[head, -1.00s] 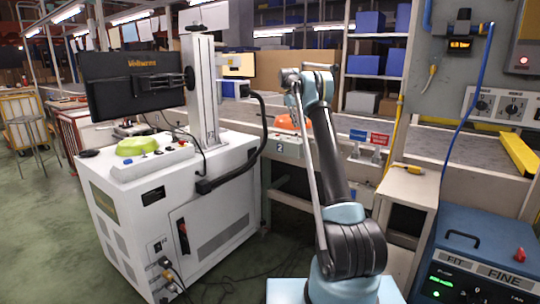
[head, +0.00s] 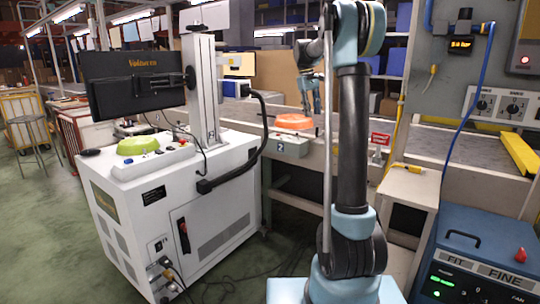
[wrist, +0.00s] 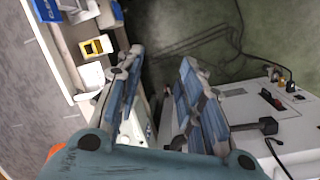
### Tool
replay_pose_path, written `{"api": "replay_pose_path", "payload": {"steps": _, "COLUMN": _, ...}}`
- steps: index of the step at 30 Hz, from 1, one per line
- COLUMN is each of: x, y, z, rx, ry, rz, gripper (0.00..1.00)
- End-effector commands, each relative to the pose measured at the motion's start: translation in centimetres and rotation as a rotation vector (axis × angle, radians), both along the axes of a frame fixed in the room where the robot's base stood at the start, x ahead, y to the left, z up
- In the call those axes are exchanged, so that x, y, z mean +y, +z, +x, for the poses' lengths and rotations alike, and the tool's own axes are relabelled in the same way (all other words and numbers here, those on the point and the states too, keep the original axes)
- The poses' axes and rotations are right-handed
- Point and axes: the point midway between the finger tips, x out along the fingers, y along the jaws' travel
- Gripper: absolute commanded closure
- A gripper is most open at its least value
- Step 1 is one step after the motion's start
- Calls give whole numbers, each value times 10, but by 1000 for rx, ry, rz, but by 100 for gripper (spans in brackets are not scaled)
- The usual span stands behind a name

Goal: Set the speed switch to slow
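No switch position is readable.
A blue machine (head: 485,250) stands right, below a wall panel with dark dials (head: 513,107). The conveyor belt (head: 435,145) runs behind my arm.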

Motion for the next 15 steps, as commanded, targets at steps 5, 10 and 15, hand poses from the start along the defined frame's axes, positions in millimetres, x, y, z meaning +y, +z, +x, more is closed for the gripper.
{"api": "replay_pose_path", "payload": {"steps": 5, "x": -4, "y": 1, "z": -52, "rx": -32, "ry": -37, "rz": 19, "gripper": 65}}
{"api": "replay_pose_path", "payload": {"steps": 10, "x": -6, "y": -4, "z": -99, "rx": -63, "ry": -73, "rz": 35, "gripper": 65}}
{"api": "replay_pose_path", "payload": {"steps": 15, "x": -8, "y": -14, "z": -147, "rx": -93, "ry": -109, "rz": 55, "gripper": 65}}
